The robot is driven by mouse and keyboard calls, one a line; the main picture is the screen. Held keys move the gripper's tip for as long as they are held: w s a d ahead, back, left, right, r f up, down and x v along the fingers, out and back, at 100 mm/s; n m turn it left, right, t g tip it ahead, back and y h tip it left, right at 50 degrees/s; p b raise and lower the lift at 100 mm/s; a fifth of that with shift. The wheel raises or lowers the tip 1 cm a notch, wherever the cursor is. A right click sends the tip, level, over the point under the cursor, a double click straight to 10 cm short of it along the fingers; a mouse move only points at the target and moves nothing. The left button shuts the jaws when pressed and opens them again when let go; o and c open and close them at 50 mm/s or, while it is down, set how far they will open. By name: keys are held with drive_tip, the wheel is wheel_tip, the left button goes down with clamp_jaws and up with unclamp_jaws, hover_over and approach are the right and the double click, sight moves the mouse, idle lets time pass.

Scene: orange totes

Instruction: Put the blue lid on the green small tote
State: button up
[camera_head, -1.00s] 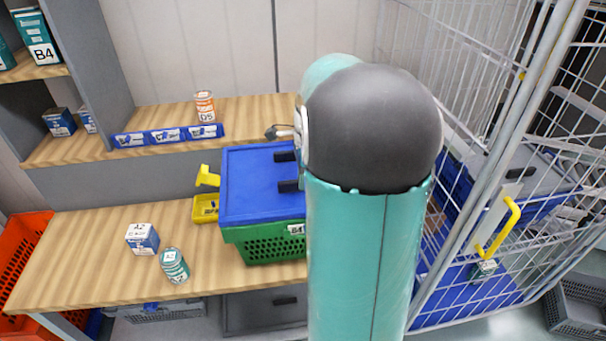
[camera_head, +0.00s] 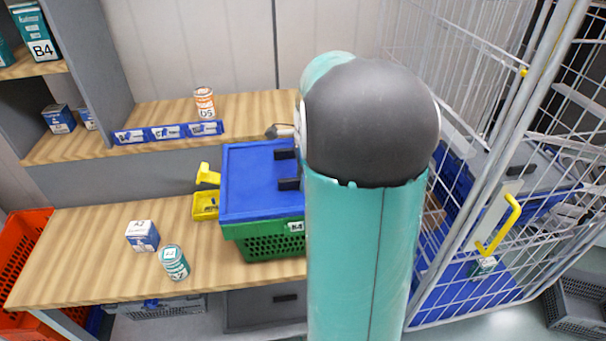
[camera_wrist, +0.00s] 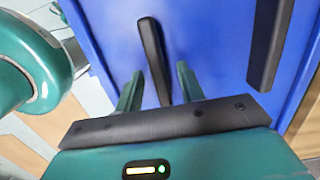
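The blue lid (camera_head: 250,180) lies over the top of the green small tote (camera_head: 275,246) on the lower wooden shelf. Its right part is hidden behind my arm, and I cannot tell whether it sits flush all round. Two black handles show on the lid. In the wrist view, the blue lid (camera_wrist: 215,50) fills the upper middle. My gripper (camera_wrist: 159,80) is open, with one finger on each side of a black handle (camera_wrist: 153,55) and gaps showing between. The gripper is hidden behind my arm in the head view.
A yellow bin (camera_head: 205,206) stands close left of the tote. A blue-white box (camera_head: 142,236) and a teal can (camera_head: 174,262) stand on the shelf's left part. A wire cage (camera_head: 490,200) stands close on the right.

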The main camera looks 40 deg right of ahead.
wheel_tip(320, 180, up, 14)
drive_tip(key=s+d, duration=0.1)
idle(0.6)
drive_tip(key=shift+d+f, duration=0.1)
drive_tip(key=s+a+r+n+t+h, duration=0.1)
drive_tip(key=s+a+n+t, duration=0.1)
drive_tip(key=a+n, duration=1.2)
drive_tip(key=s+a+f+n+t, duration=0.1)
drive_tip(key=s+a+f+n, duration=0.1)
drive_tip(key=s+a+n, duration=0.2)
drive_tip(key=s+a+f+n+t, duration=0.2)
drive_tip(key=s+a+n, duration=0.2)
drive_tip(key=a+n, duration=0.3)
drive_tip(key=a, duration=0.4)
drive_tip(key=shift+s+a+f, duration=0.2)
drive_tip(key=shift+a+f, duration=0.1)
drive_tip(key=shift+f, duration=0.05)
